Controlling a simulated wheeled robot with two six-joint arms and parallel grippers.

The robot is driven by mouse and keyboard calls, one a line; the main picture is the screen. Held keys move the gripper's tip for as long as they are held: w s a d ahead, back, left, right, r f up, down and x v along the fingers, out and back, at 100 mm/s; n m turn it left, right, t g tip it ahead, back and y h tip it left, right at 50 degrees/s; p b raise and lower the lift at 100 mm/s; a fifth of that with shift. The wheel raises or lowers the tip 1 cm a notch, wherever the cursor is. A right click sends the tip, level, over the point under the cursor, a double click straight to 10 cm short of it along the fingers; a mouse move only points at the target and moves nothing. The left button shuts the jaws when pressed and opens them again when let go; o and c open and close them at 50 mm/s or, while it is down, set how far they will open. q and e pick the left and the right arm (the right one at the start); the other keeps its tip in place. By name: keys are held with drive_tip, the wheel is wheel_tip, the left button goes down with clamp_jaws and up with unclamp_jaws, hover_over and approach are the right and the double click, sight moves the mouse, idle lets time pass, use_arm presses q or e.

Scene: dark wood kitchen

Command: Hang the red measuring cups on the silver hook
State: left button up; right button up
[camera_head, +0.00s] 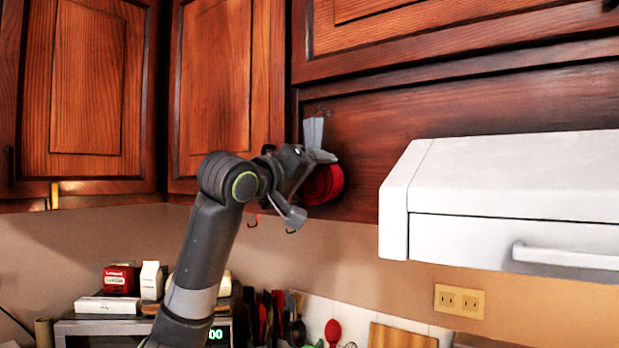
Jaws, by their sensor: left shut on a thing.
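The red measuring cups (325,185) are in front of the wooden panel, left of the white range hood. My left gripper (317,148) is at the top of the cups and shut on them, though its fingers partly hide the grip. A small metal hook (324,111) shows on the panel just above the gripper. A pale grey piece stands between the hook and the gripper; I cannot tell if it is a finger or a handle. Whether the cups touch the hook is not clear. My right gripper is not in view.
The white range hood (510,190) juts out at right. Wooden cabinets (85,80) are above and at left. Utensils (275,315) and boxes (122,279) stand below. An outlet (459,300) is on the wall.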

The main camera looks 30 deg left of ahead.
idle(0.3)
use_arm(q)
drive_tip(key=o, duration=1)
drive_tip(key=shift+s, duration=0.1)
drive_tip(key=shift+s, duration=0.2)
drive_tip(key=s+b, duration=0.2)
drive_tip(key=s, duration=0.3)
drive_tip(key=s+a+b, duration=0.1)
drive_tip(key=s+b, duration=0.2)
drive_tip(key=s, duration=0.3)
drive_tip(key=s+a+b, duration=0.1)
drive_tip(key=s+b, duration=0.1)
drive_tip(key=s, duration=0.3)
drive_tip(key=shift+s+a, duration=0.2)
drive_tip(key=shift+s, duration=0.2)
